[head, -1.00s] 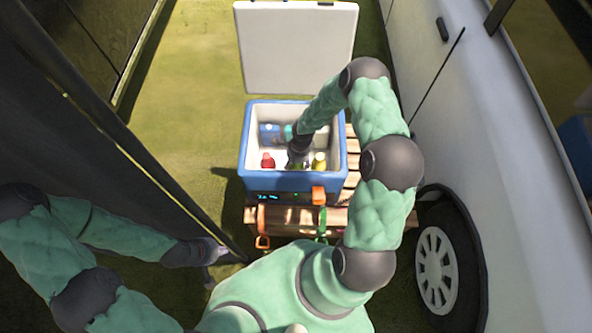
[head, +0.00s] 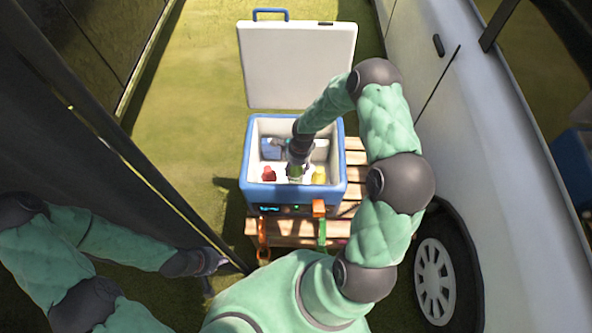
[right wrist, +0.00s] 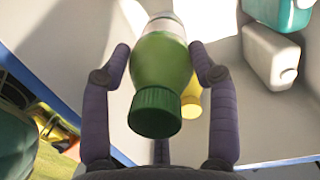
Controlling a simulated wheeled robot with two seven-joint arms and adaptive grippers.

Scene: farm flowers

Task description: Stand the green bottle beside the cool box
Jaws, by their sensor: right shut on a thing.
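The green bottle (right wrist: 161,75), with a ribbed green cap and a pale label, is between the fingers of my right gripper (right wrist: 163,75) in the right wrist view. The gripper is shut on it. In the head view my right gripper (head: 296,172) is inside the open blue and white cool box (head: 243,175), and only a bit of green shows at its tip. I cannot tell whether the bottle touches the box floor. My left gripper (head: 212,264) is at the lower left, away from the box; its fingers are too small to read.
The box stands on a wooden slatted pallet or table (head: 356,185). Inside are a red bottle (head: 268,174), a yellow bottle (head: 319,175) and a blue item (head: 271,148). The raised lid (head: 297,65) is behind. A white vehicle (head: 460,130) stands right, a dark panel (head: 80,150) left.

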